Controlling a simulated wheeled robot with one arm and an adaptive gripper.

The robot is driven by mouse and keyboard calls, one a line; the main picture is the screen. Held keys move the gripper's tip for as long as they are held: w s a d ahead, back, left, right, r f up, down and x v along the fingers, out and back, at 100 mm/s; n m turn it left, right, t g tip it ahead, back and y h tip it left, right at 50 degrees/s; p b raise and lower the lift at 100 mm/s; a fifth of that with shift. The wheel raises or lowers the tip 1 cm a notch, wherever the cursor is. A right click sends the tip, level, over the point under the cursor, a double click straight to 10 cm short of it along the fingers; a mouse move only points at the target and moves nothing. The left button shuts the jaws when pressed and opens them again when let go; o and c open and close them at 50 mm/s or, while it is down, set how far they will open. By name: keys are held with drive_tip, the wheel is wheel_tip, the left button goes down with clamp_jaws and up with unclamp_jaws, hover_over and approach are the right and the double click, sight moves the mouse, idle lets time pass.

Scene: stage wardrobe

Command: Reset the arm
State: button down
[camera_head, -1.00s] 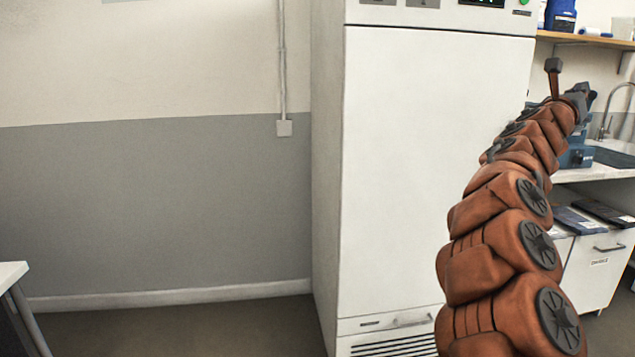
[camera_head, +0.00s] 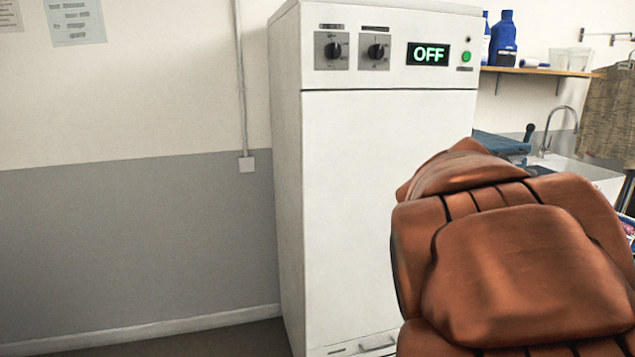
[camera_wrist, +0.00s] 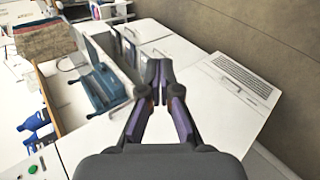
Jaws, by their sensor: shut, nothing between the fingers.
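My gripper (camera_wrist: 159,75) shows in the wrist view with its dark and purple fingers together at the tips and nothing between them. It points over white surfaces and is clear of the things around it. In the head view my orange arm fills the lower right, and the gripper is hidden behind it.
A tall white cabinet (camera_head: 385,190) stands in the middle of the head view, its display (camera_head: 429,54) reading OFF. To its right are a wooden shelf (camera_head: 540,71) with blue bottles (camera_head: 503,38), a tap (camera_head: 560,130) and hanging brown cloth (camera_head: 608,110). Grey-and-cream wall on the left is bare below.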

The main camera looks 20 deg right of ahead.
drive_tip(key=s+a+f+g+y+p, duration=0.1)
drive_tip(key=s+a, duration=0.4)
drive_tip(key=a, duration=0.5)
drive_tip(key=s+a+f+m+g+y+p, duration=0.1)
drive_tip(key=s+a+f+y+p, duration=0.3)
drive_tip(key=a, duration=0.6)
drive_tip(key=s+a+f+m+g+y+p, duration=0.1)
drive_tip(key=s+a+f+y, duration=0.3)
drive_tip(key=a, duration=0.5)
drive_tip(key=shift+s+a+f+y+p, duration=0.4)
drive_tip(key=shift+s+p, duration=0.45)
drive_tip(key=shift+s, duration=0.05)
